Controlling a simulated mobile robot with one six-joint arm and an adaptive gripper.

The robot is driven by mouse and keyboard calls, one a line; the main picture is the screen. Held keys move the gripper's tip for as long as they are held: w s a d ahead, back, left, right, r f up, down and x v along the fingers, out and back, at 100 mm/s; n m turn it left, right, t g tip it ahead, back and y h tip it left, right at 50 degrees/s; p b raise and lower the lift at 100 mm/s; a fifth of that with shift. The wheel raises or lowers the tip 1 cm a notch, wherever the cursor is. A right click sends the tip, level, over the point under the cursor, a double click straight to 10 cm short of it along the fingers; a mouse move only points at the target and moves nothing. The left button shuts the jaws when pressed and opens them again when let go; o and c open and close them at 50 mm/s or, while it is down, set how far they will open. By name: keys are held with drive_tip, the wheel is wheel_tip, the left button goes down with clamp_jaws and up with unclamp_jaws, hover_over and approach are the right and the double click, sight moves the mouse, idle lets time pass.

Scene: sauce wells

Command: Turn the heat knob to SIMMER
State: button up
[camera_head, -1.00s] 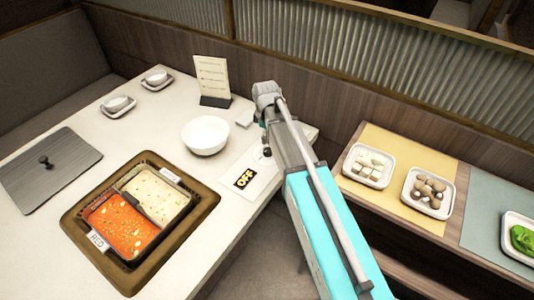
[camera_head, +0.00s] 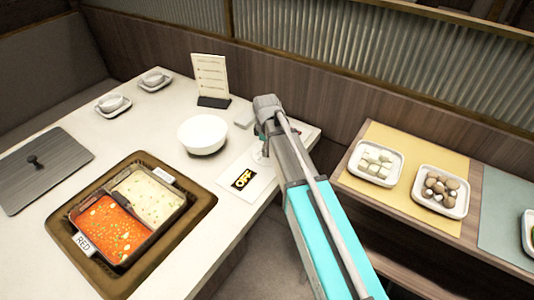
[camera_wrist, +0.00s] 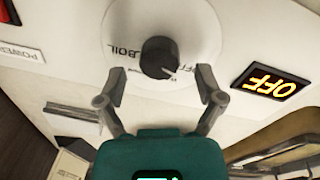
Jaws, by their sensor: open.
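The heat knob (camera_wrist: 159,58) is a round black dial on a pale disc in the wrist view. Its pointer mark faces the lower right, near letters that look like OFF; BOIL is printed to its left. A SIMMER label cannot be made out. A display beside it reads OFF (camera_wrist: 270,83), and it also shows in the head view (camera_head: 243,179). My gripper (camera_wrist: 160,80) is open, with one finger on each side just below the knob. In the head view my arm hides the knob.
The split pot (camera_head: 130,215) with red and pale broth sits in the table, left of the display. A white bowl (camera_head: 203,134), a menu stand (camera_head: 210,80) and a lid (camera_head: 40,165) are on the table. Trays of food (camera_head: 442,190) stand at the right.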

drive_tip(key=shift+f+b, duration=0.35)
drive_tip(key=shift+f, duration=0.2)
drive_tip(key=c, duration=1.2)
